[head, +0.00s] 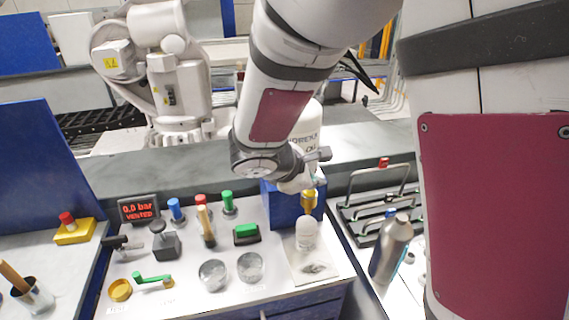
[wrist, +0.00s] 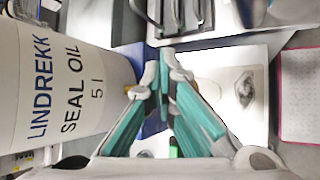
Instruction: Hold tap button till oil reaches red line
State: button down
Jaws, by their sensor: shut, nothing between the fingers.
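The white oil drum (wrist: 60,85), lettered "LINDREKK SEAL OIL 5 l", fills the left of the wrist view. In the head view the drum (head: 306,135) is partly hidden behind my arm. It stands at a blue block (head: 283,205). A gold tap (head: 308,201) is at the block's front, above a whitish vessel (head: 306,234) on a pale plate (head: 318,270). My gripper (head: 314,180) is shut and empty, right above the tap. I cannot make out the button, the red line or an oil level.
On the bench left of the tap are a display (head: 139,209) reading "0.0 bar VENTED", a green button block (head: 246,234), two round gauges or glasses (head: 250,267), and several coloured-topped posts. A metal bottle (head: 390,248) and a rack (head: 375,205) stand to the right.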

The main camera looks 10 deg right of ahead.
aim_at(312, 193)
jog(key=shift+f+b, duration=0.3)
jog(key=shift+f, duration=0.1)
dwell(0.4)
jog(key=shift+r, duration=0.1)
dwell(1.5)
jog(key=shift+r+p, duration=0.6)
jog(key=shift+r, duration=0.15)
notch_tip(312, 193, up, 2)
jog(key=shift+s+r+p, duration=0.1)
jog(key=shift+r+p, duration=0.05)
jog(key=shift+p, duration=0.65)
jog(key=shift+r+p, duration=0.75)
jog(key=shift+r, duration=0.6)
